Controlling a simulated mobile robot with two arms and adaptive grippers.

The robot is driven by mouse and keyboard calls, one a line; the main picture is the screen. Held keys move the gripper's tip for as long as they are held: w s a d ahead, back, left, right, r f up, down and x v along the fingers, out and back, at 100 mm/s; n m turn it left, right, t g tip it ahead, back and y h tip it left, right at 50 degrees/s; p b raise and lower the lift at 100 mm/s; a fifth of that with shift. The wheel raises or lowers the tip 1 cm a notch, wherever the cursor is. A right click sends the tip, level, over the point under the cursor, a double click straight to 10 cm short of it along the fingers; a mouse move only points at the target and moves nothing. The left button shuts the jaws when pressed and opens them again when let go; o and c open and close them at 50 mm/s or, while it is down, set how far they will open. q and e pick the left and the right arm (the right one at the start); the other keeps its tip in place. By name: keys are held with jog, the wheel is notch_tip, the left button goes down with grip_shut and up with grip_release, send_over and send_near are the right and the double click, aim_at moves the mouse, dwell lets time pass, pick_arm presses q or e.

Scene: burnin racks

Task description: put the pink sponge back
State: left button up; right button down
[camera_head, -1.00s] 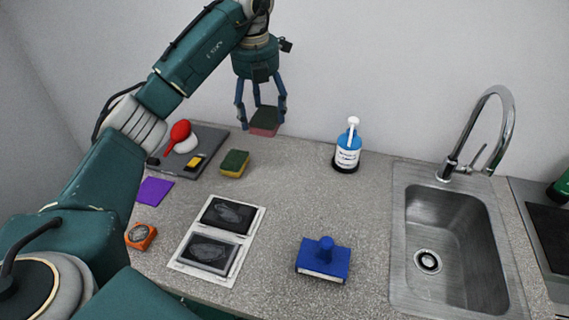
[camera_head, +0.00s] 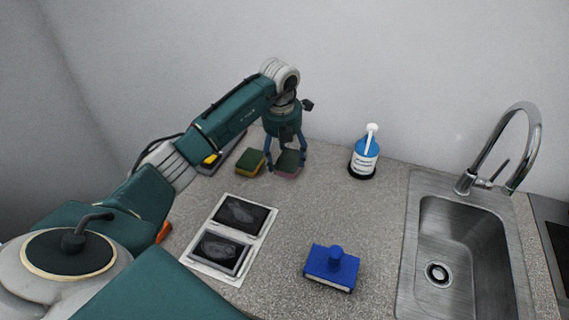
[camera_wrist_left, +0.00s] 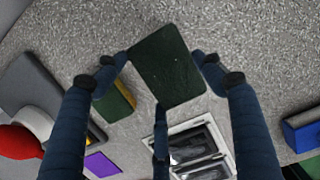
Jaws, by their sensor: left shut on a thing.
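The pink sponge (camera_head: 287,172) has a dark green top and a pink underside. My left gripper (camera_head: 288,158) points down with its fingers around this sponge and is shut on it. The sponge is low over the counter, just right of the yellow-green sponge (camera_head: 249,162); I cannot tell whether it touches the counter. In the left wrist view the sponge's dark green top (camera_wrist_left: 168,62) shows between the fingers, and its pink side is hidden. My right gripper is not in view.
The blue bottle (camera_head: 365,156) stands to the right at the wall. Two framed dark pictures (camera_head: 205,267) and a blue stamp-like block (camera_head: 332,268) lie nearer. A sink (camera_head: 413,280) is at the right. The counter middle (camera_head: 310,215) is clear. My arm partly covers a grey tray (camera_head: 232,152).

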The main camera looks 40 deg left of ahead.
aim_at(284, 160)
pick_arm(q)
notch_tip(284, 160, down, 4)
jog(key=shift+s+r+p, duration=0.1)
jog(key=shift+r+p, duration=0.05)
jog(key=shift+p, duration=0.3)
jog(key=shift+f, duration=0.2)
jog(key=o, duration=1)
jog(key=shift+o, duration=0.2)
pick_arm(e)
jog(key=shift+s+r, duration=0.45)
pick_arm(q)
jog(key=r+b, duration=0.1)
jog(key=r, duration=0.2)
jog(key=r+b, duration=0.1)
jog(key=r, duration=0.3)
jog(key=s+r+b, duration=0.1)
jog(key=r, duration=0.3)
jog(key=shift+s+d, duration=0.1)
jog(key=shift+d, duration=0.15)
jog(key=shift+s+r, duration=0.15)
jog(key=shift+r, duration=0.35)
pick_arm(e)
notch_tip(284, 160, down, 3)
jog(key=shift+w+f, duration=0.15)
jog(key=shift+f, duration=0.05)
